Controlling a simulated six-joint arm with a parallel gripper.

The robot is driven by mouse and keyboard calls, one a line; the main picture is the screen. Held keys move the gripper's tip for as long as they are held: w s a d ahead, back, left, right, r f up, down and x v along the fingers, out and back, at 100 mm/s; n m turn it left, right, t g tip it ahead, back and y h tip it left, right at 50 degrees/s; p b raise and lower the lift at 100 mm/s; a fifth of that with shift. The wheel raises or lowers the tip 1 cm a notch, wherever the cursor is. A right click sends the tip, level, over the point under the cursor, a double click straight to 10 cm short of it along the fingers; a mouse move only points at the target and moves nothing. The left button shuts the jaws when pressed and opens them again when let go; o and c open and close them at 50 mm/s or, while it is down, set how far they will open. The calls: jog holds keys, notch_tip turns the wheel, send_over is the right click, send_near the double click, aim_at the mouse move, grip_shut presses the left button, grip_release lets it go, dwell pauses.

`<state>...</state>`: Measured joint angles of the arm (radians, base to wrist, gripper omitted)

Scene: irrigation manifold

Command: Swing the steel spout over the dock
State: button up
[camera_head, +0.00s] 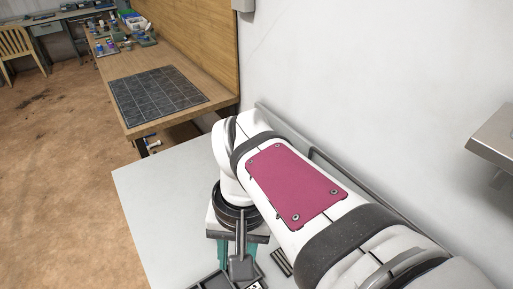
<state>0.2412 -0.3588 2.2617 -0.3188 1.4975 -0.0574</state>
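My gripper (238,256) points down at the bottom centre, under a dark wrist. Teal parts that look like its fingers show below a dark block, and their tips are hidden. A grey bar (241,235) with a squarish end runs down in front of the gripper; I cannot tell whether it is the steel spout or part of my wrist. A dark-rimmed tray-like thing (208,282) is cut off by the bottom edge, and I cannot tell if it is the dock. A small slotted dark piece (281,262) lies to the right of the bar.
A pale grey table (155,185) is clear at its left. A wooden bench (185,72) with a dark gridded mat (158,96) stands behind it. A white wall (370,80) is behind my arm. A metal shelf (495,140) juts in at right.

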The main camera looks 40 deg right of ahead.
jog(key=shift+o, duration=1.1)
jog(key=w+d+r+m, duration=0.2)
jog(key=w+d+r, duration=0.1)
jog(key=d, duration=0.5)
jog(key=shift+w+d+r, duration=0.15)
jog(key=shift+w+d, duration=0.1)
jog(key=shift+w, duration=0.4)
jog(key=shift+o, duration=0.3)
jog(key=d+r+m+h, duration=0.1)
jog(key=d+r+m, duration=0.2)
jog(key=d, duration=1)
jog(key=shift+w, duration=0.35)
notch_tip(320, 180, down, 15)
jog(key=shift+f, duration=0.3)
grip_shut()
